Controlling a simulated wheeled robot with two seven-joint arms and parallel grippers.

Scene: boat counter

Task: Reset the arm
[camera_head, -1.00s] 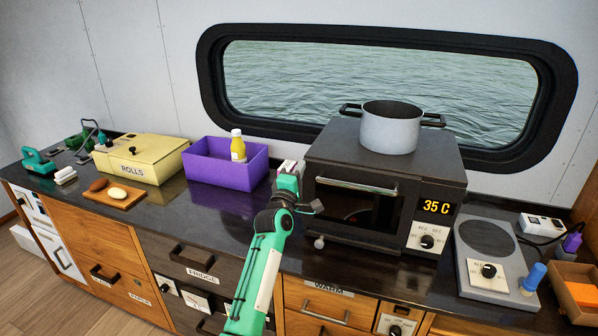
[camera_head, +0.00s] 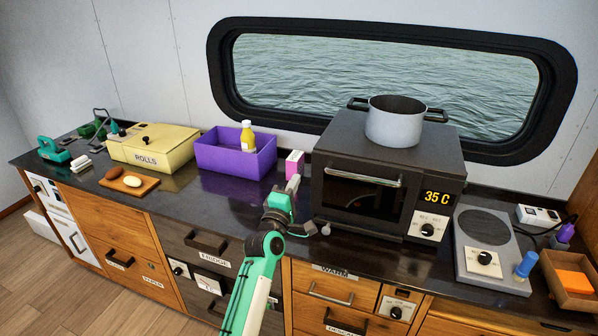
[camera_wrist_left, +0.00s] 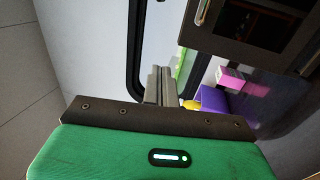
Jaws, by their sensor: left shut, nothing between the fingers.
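My left gripper (camera_head: 293,184) is above the dark counter, between the purple bin (camera_head: 236,160) and the black oven (camera_head: 360,197). The green and dark arm reaches up to it from the bottom of the head view. In the left wrist view its grey fingers (camera_wrist_left: 160,86) are together, with nothing between them. A pink and white box (camera_head: 294,162) stands just behind the gripper in the head view; it also shows in the left wrist view (camera_wrist_left: 230,77). My right gripper is in neither view.
A grey pot (camera_head: 394,123) stands on the oven. A hotplate (camera_head: 487,262) and wooden tray (camera_head: 566,291) are to the right. A yellow rolls box (camera_head: 153,146) and a board (camera_head: 130,188) with two rolls are left. The counter front between board and oven is mostly clear.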

